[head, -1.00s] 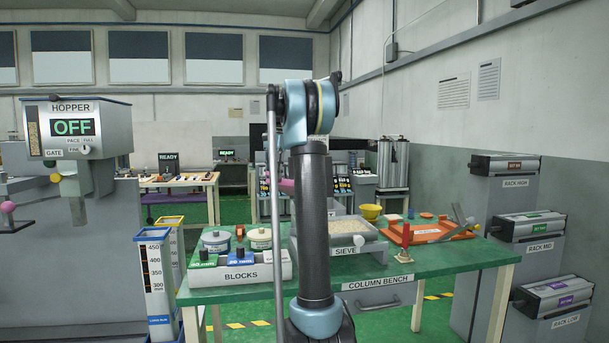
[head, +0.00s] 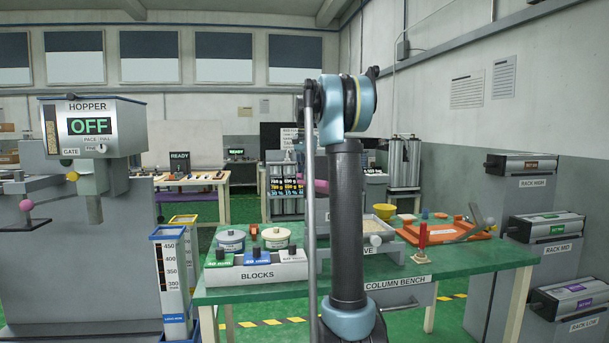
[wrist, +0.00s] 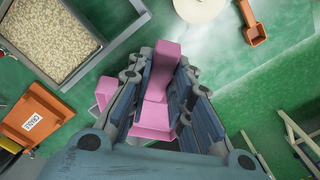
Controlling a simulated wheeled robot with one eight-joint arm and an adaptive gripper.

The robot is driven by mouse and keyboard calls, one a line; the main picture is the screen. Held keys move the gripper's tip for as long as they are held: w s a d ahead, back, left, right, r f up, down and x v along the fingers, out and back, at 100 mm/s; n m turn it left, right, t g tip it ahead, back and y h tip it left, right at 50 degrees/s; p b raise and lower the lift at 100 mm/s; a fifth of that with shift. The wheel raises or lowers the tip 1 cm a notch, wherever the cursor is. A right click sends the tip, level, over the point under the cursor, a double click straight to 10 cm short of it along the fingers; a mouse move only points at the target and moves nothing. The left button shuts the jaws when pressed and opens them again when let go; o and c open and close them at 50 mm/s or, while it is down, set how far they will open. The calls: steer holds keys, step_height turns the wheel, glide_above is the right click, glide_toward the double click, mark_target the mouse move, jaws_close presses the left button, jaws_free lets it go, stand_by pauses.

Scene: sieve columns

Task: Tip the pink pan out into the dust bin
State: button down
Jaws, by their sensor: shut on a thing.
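The pink pan (wrist: 154,100) is between the blue-grey fingers of my gripper (wrist: 165,82) in the wrist view, above the green bench. The gripper is shut on it. In the head view only a small pink piece (head: 319,186) shows beside my arm, and the gripper is hidden behind the arm. I cannot tell what the pan holds. I cannot pick out the dust bin with certainty in either view.
The sieve tray (wrist: 93,58) of pale grains lies upper left in the wrist view. An orange cradle (wrist: 35,118) and an orange scoop (wrist: 250,25) are near. The hopper (head: 93,130) reads OFF.

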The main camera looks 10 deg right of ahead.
step_height(320, 180, down, 6)
steer(key=s+a+t+h, duration=0.1)
steer(key=a+t+h, duration=0.1)
steer(key=t+h, duration=0.1)
steer(key=shift+s+r+h, duration=0.25)
steer(key=shift+s+h, duration=0.1)
steer(key=shift+h, duration=0.05)
steer(key=shift+a, duration=0.1)
stand_by(0.3)
